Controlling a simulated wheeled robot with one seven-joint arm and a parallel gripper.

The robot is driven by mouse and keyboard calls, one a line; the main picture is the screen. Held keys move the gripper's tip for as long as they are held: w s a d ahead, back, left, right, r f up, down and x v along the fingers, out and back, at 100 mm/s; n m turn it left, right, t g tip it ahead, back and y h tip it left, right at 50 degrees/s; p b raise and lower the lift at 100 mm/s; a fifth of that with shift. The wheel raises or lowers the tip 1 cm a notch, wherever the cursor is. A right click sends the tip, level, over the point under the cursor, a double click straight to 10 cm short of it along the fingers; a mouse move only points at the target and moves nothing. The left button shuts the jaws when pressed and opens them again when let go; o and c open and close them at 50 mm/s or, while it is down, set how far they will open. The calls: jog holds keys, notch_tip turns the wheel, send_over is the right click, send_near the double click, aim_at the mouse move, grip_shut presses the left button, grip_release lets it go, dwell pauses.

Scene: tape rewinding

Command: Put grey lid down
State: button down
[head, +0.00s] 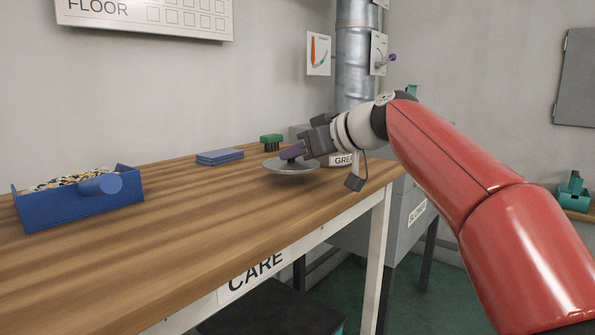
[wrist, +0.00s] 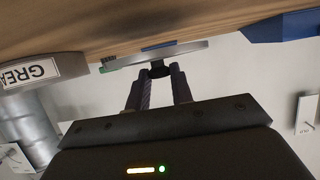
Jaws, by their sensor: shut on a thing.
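The grey lid (head: 292,166) is a flat round disc near the right end of the wooden table (head: 180,200). My gripper (head: 290,151) is shut on the lid's knob, and the disc hangs level below the fingers. In the wrist view the lid (wrist: 185,51) shows edge-on beyond the fingertips, with my gripper (wrist: 160,72) closed around its dark knob. The lid is very close to the table top; I cannot tell whether it touches.
A blue bin (head: 80,207) of small parts stands at the left. A blue flat stack (head: 219,157) and a green brush (head: 271,142) lie at the back. The table's middle is clear.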

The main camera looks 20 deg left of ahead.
aim_at(303, 164)
jog(key=shift+f, duration=1.25)
jog(key=shift+f+b, duration=0.15)
jog(key=shift+b, duration=0.2)
jog(key=shift+f, duration=0.15)
jog(key=c, duration=1.2)
grip_release()
jog(key=shift+c, duration=0.2)
jog(key=shift+r, duration=0.4)
jog(key=v, duration=1.1)
jog(key=shift+s+d, duration=0.2)
jog(key=shift+d, duration=0.15)
